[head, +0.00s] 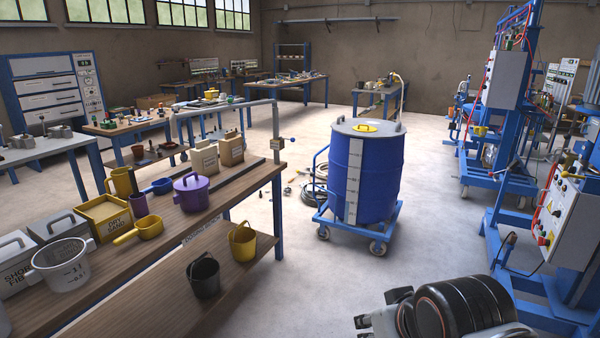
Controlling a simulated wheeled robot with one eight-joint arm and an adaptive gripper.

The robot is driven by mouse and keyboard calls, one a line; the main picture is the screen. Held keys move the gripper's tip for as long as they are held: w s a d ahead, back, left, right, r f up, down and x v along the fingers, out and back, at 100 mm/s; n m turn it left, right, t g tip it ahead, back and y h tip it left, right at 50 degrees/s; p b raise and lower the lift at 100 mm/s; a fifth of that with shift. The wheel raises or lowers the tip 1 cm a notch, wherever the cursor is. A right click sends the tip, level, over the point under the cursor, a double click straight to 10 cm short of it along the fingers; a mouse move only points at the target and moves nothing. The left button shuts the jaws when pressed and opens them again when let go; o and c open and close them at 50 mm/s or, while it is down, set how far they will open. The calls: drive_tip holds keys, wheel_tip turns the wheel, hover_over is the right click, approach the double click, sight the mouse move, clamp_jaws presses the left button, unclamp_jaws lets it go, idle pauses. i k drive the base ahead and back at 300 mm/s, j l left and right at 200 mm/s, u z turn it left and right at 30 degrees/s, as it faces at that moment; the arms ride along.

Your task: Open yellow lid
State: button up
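A yellow lid (365,127) lies flat and looks closed on the grey top of a large blue drum (376,180). The drum stands upright on a blue wheeled cart, with a white measuring scale down its front. Grey handles stick up at the top's rim. My gripper (380,308) shows only in part at the lower right, at the end of my dark arm. It is well in front of the drum and apart from it. I cannot tell how far its fingers are spread.
A wooden workbench (150,300) with pots, buckets and boxes runs along the left. A yellow box (103,212) stands on it. A blue machine frame with a control box (560,215) stands at the right. Hoses (318,175) lie left of the drum. The floor (330,285) before the cart is clear.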

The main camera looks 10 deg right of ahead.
sight(362, 128)
drive_tip(key=i+l+z, duration=0.2)
drive_tip(key=i+z, duration=0.25)
drive_tip(key=i, duration=0.2)
drive_tip(key=i+z, duration=0.45)
drive_tip(key=i, duration=0.2)
drive_tip(key=i+l+u, duration=0.35)
drive_tip(key=i, duration=0.3)
drive_tip(key=i+l+u, duration=0.3)
drive_tip(key=i+l, duration=0.25)
drive_tip(key=l, duration=0.2)
